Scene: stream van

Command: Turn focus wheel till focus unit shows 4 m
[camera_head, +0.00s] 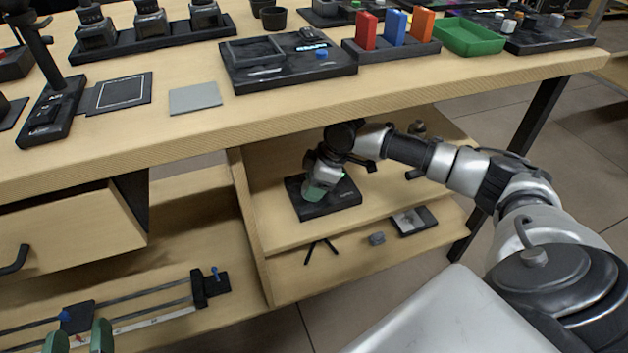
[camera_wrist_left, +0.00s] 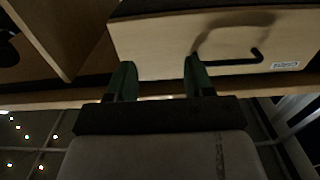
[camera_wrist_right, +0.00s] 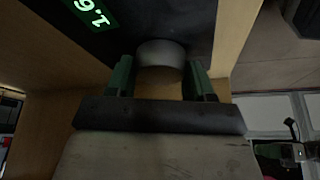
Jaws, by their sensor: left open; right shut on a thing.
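The focus unit (camera_head: 340,201) is a black slab on the upper shelf under the table. In the head view my right gripper (camera_head: 318,190) hides the wheel. My left gripper (camera_head: 78,340) is open and empty at the bottom left; in the left wrist view its fingers (camera_wrist_left: 158,82) are apart before a drawer front.
The wooden tabletop (camera_head: 400,85) overhangs the right arm. An upright panel (camera_head: 250,230) bounds the shelf on the left. A drawer (camera_head: 75,235) and a slider rail (camera_head: 140,310) are at left. A small tripod (camera_head: 320,248) and grey block (camera_head: 376,238) lie on the lower shelf.

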